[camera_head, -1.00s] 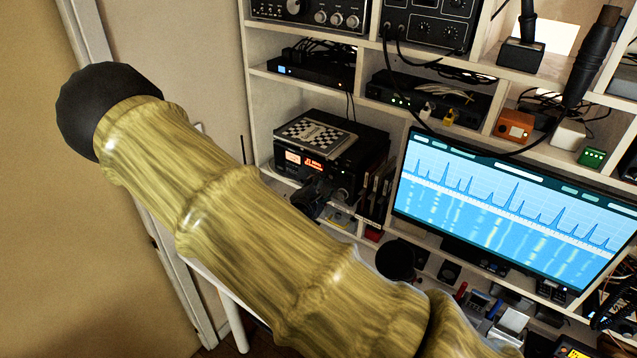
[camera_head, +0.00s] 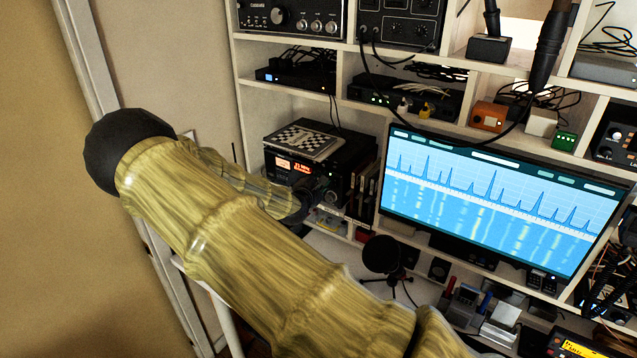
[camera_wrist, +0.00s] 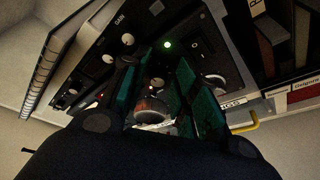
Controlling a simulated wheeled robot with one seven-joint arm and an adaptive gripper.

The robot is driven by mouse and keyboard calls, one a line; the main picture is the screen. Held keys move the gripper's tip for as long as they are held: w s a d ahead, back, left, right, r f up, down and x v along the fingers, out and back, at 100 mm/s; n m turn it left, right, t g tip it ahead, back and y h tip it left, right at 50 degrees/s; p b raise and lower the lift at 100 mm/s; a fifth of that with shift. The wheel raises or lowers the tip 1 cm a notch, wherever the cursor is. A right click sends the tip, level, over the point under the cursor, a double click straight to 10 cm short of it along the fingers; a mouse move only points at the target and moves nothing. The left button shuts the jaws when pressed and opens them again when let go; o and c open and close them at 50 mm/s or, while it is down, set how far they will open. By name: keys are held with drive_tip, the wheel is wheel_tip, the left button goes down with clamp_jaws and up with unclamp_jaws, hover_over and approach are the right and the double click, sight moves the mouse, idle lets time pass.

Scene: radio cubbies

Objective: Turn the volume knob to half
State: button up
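A black radio (camera_head: 348,160) with a lit orange and red display (camera_head: 284,165) sits in a lower left cubby. In the wrist view its dark front panel (camera_wrist: 190,58) shows tilted and close. A round knob (camera_wrist: 150,109) with a brownish face lies between the fingers of my gripper (camera_wrist: 152,78). A second knob (camera_wrist: 208,80) is to the right, partly behind the right finger. I cannot tell which knob is the volume. My gripper's teal-padded fingers are apart. Whether they touch the knob is unclear. In the head view my arm hides the radio's lower front.
A checkered board (camera_head: 303,141) lies on the radio. Thin upright items (camera_head: 365,190) stand to its right. A large monitor (camera_head: 490,195) fills the middle. A black round microphone (camera_head: 381,254) stands on the desk below. Shelf walls close in around the radio.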

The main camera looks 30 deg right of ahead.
drive_tip(key=shift+w+a+f, duration=0.15)
drive_tip(key=shift+w+f, duration=0.35)
clamp_jaws()
drive_tip(key=shift+s, duration=0.15)
drive_tip(key=shift+f+b, duration=0.15)
drive_tip(key=shift+b, duration=0.35)
drive_tip(key=shift+w+a+f+m+g+h+b, duration=0.15)
drive_tip(key=shift+m+h+b, duration=1.1)
drive_tip(key=shift+m+b, duration=3.25)
drive_tip(key=shift+d+f+m+g+h+b, duration=0.2)
drive_tip(key=shift+m+h+b, duration=1.1)
drive_tip(key=shift+m+b, duration=3.15)
drive_tip(key=shift+w+a+f+m+t+h+b, duration=0.25)
drive_tip(key=shift+m+h+b, duration=1)
drive_tip(key=shift+m+b, duration=3.2)
drive_tip(key=shift+s+d+m, duration=0.1)
drive_tip(key=shift+s+m, duration=0.1)
drive_tip(key=shift+m, duration=0.2)
